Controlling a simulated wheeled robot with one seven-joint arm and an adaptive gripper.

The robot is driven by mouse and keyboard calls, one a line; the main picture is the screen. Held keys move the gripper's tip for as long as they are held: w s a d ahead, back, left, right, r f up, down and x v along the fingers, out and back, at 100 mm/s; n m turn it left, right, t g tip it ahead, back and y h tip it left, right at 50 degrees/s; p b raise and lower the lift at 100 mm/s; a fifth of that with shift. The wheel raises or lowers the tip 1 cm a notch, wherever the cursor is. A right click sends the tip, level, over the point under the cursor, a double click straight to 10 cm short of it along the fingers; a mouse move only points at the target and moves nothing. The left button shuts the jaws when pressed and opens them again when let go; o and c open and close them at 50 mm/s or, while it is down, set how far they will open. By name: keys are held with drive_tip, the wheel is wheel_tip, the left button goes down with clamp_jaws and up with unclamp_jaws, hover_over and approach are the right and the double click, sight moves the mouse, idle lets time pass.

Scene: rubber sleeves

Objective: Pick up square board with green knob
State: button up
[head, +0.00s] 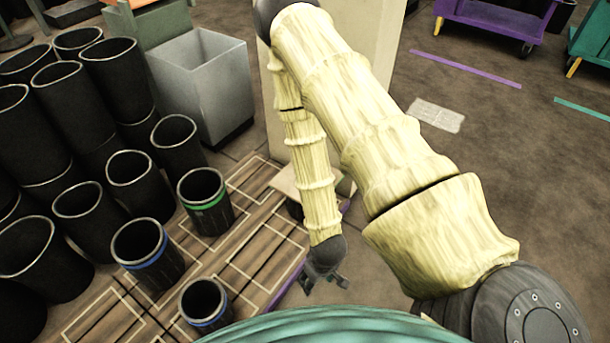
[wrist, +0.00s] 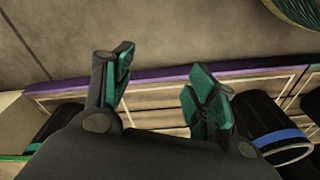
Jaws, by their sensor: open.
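No green knob shows clearly in either view. A pale flat piece (head: 287,180) lies partly behind my forearm in the head view; I cannot tell whether it is the square board. My gripper (head: 326,286) hangs low, just right of the purple edge of the wooden platform. In the wrist view my gripper (wrist: 160,75) has its two green-padded fingers spread apart with nothing between them. Beyond them are bare floor and the purple edge. A pale corner (wrist: 15,122) at the left edge of the wrist view is cut off.
The wooden platform (head: 248,240) bears several black sleeves, including a green-banded one (head: 205,200) and a blue-banded one (head: 147,254). A blue-banded sleeve (wrist: 285,142) is right of my fingers. A grey bin (head: 205,85) stands behind. Floor (head: 480,150) at right is mostly clear.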

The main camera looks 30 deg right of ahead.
drive_tip(key=w+d+r+n+t, duration=0.1)
drive_tip(key=w+d+r+t, duration=0.1)
drive_tip(key=w+d+r, duration=0.55)
drive_tip(key=w+d+r+n+t, duration=0.1)
drive_tip(key=w+d+r, duration=0.3)
drive_tip(key=w, duration=0.6)
drive_tip(key=w+d+r+t, duration=0.2)
drive_tip(key=w+d+r, duration=0.2)
drive_tip(key=w+d, duration=0.35)
drive_tip(key=shift+y, duration=0.4)
drive_tip(key=x, duration=0.3)
drive_tip(key=b+x, duration=0.1)
drive_tip(key=x, duration=0.1)
drive_tip(key=shift+w+a, duration=0.2)
drive_tip(key=shift+a, duration=0.15)
drive_tip(key=shift+w+b+x, duration=0.15)
drive_tip(key=shift+b+x, duration=0.85)
drive_tip(key=shift+x, duration=0.55)
drive_tip(key=shift+w+b+x, duration=0.2)
drive_tip(key=shift+b+x, duration=0.75)
drive_tip(key=shift+x, duration=0.55)
drive_tip(key=shift+d+r, duration=0.2)
clamp_jaws()
drive_tip(key=shift+r, duration=0.1)
